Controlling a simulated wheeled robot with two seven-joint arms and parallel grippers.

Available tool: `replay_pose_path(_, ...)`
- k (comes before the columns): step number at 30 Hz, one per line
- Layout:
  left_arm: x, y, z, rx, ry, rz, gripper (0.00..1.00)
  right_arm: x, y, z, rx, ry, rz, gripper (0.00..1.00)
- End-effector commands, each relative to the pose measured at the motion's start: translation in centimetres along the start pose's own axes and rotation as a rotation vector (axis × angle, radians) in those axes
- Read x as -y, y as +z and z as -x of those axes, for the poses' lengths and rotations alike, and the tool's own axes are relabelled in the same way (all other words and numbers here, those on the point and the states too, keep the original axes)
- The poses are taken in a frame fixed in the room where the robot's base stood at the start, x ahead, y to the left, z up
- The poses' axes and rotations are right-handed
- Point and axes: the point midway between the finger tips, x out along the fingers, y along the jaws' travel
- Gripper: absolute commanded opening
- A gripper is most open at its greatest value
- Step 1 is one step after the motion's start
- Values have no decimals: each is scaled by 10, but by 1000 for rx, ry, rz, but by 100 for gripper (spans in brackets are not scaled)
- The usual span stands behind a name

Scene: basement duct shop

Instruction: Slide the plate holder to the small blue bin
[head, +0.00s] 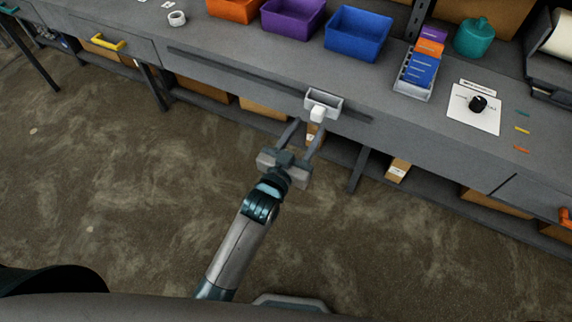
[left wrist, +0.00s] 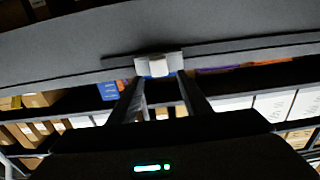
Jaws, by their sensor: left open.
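The plate holder (head: 323,98) is a small grey open-topped tray with a white block-like knob (head: 317,115) on its front. It sits on a long dark rail (head: 222,68) along the bench front, below and left of the blue bin (head: 357,35). In the left wrist view the plate holder (left wrist: 172,57) and its white knob lie straight ahead. My left gripper (head: 309,128) is open and empty, with its fingertips close to the knob. In the left wrist view the two fingers (left wrist: 160,82) flank the knob; I cannot tell whether they touch it. My right gripper is not in view.
Purple (head: 293,18) and orange (head: 233,8) bins stand left of the blue one. A grey rack (head: 413,86) of coloured boxes, a teal pot (head: 474,36) and a white sheet with a black knob (head: 478,103) are to the right. The floor is clear.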

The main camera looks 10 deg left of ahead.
Motion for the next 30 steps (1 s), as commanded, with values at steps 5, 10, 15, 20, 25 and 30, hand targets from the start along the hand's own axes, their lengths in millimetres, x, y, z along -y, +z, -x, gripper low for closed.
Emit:
replay_pose_path(5, 0, 3, 38, 1, 1, 0, 44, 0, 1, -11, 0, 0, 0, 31)
replay_pose_path(10, 0, 3, 73, 1, 1, 0, 44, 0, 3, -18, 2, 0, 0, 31)
replay_pose_path(15, -1, 2, 100, 0, 1, 0, 44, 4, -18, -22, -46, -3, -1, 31)
replay_pose_path(20, -1, 1, 114, -1, 1, 0, 44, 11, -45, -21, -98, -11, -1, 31)
replay_pose_path(25, -1, 0, 119, -1, 1, 0, 44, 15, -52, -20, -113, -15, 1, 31)
replay_pose_path(30, -1, 0, 119, -1, 1, 0, 44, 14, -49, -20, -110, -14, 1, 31)
